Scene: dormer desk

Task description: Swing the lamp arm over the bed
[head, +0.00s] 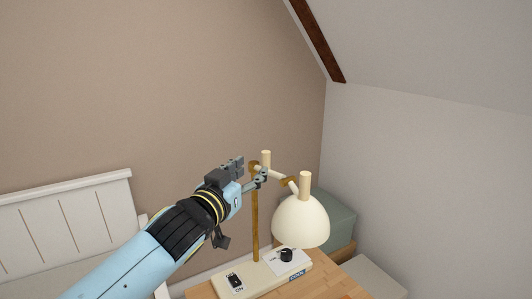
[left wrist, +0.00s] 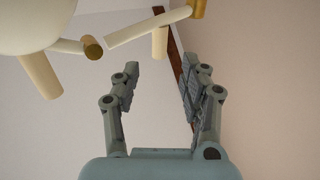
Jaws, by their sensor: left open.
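The lamp has a cream dome shade (head: 301,221), a brass post (head: 255,226) and a jointed cream lamp arm (head: 276,175) with brass joints. The shade hangs to the right of the post, over the desk side. The bed (head: 66,214), with a white slatted headboard, is at the far left. My left gripper (head: 251,172) is open near the top of the post, beside the lamp arm. In the left wrist view its fingers (left wrist: 162,82) are spread with nothing between them; the lamp arm (left wrist: 150,26) and shade (left wrist: 35,20) lie beyond the fingertips. Contact cannot be told. My right gripper is not in view.
A grey-green box (head: 336,222) stands behind the shade. The sloped ceiling (head: 430,60) comes down at right. The air above the bed looks clear.

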